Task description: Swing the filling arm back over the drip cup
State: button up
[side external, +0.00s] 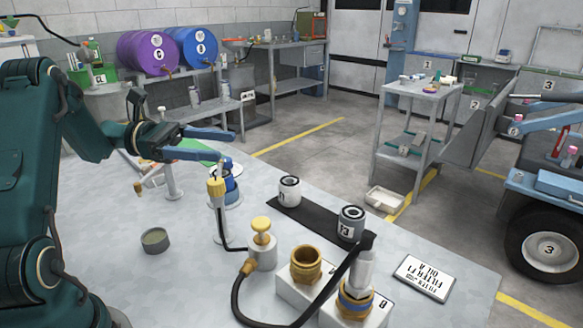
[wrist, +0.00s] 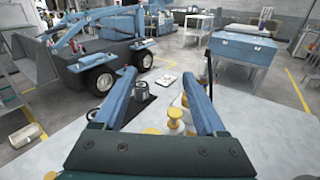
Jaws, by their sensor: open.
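A slim upright post (side external: 220,222) with a yellow cylinder (side external: 216,188) at its top stands on the bench; I take it for part of the filling arm. A small brass nozzle (side external: 138,188) hangs left of it, near a white stand (side external: 173,183); I cannot tell how they join. A dark grey cup (side external: 155,240) with greenish contents, likely the drip cup, sits on the bench to the front left, with nothing directly above it. My gripper (side external: 232,145) is open and empty, its blue fingers above and behind the yellow cylinder. The fingers also show in the wrist view (wrist: 162,75).
A yellow-knobbed pump (side external: 262,245), a brass fitting (side external: 306,262) and a black hose (side external: 240,305) crowd the front centre. Two filters (side external: 289,190) (side external: 352,222) stand on a black mat (side external: 318,217). A label card (side external: 422,278) lies at right. Bench around the cup is clear.

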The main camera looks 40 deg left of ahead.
aim_at(224, 185)
jog(key=shift+n+t+y, duration=0.5)
jog(key=shift+n+t, duration=0.4)
jog(key=a+f, duration=0.1)
jog(key=f, duration=0.1)
jog(key=a+f, duration=0.1)
jog(key=f, duration=0.2)
jog(key=a+f, duration=0.1)
jog(key=f, duration=0.2)
jog(key=shift+s+f, duration=0.25)
jog(key=shift+s, duration=0.15)
jog(key=x, duration=0.3)
jog(key=shift+w+d+f, duration=0.15)
jog(key=shift+d, duration=0.2)
jog(key=shift+w+d, duration=0.5)
jog(key=shift+d, duration=0.05)
grip_shut()
